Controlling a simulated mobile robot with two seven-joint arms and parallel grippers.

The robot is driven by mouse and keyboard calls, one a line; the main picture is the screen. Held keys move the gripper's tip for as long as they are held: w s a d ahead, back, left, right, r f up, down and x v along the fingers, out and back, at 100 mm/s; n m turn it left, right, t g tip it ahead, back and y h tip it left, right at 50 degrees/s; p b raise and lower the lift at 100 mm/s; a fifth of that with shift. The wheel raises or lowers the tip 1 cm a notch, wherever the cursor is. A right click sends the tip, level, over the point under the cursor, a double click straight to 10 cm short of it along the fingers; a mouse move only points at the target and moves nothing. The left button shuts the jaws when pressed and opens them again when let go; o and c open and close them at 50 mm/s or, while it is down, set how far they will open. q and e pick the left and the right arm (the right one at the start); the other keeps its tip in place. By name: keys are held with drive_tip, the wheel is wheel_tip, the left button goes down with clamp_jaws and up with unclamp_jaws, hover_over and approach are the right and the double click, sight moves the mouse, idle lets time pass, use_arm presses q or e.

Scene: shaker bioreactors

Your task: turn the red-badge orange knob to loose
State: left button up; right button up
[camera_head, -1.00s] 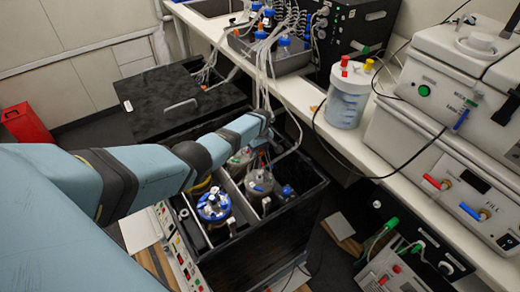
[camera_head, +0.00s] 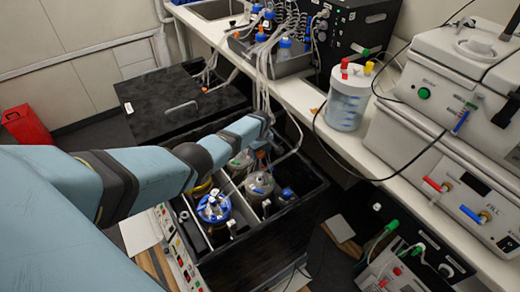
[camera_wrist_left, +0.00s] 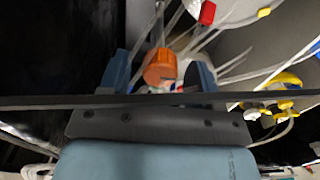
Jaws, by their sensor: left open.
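An orange knob (camera_wrist_left: 160,67) shows in the left wrist view, between the two blue fingers of my left gripper (camera_wrist_left: 160,75). The fingers are apart, one on each side of the knob, and I see gaps beside it. Small red and blue bits show just below the knob, partly hidden by the dark bar of the gripper; I cannot tell whether the red is its badge. In the head view my left arm reaches over the open black box (camera_head: 285,218), and the gripper and knob are mostly hidden there. My right gripper is not in view.
Glass vessels stand in the box, one with a blue lid (camera_head: 214,207). Tubes hang from the bench to the box. A black lid with a handle (camera_head: 180,105) lies behind. A white jar (camera_head: 346,98) stands on the bench. In the wrist view, white tubes and a red cap (camera_wrist_left: 207,13) are near.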

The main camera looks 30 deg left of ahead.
use_arm(q)
wheel_tip(320, 180, up, 6)
drive_tip(key=shift+f+p, duration=0.15)
drive_tip(key=shift+p, duration=0.95)
wheel_tip(320, 180, up, 8)
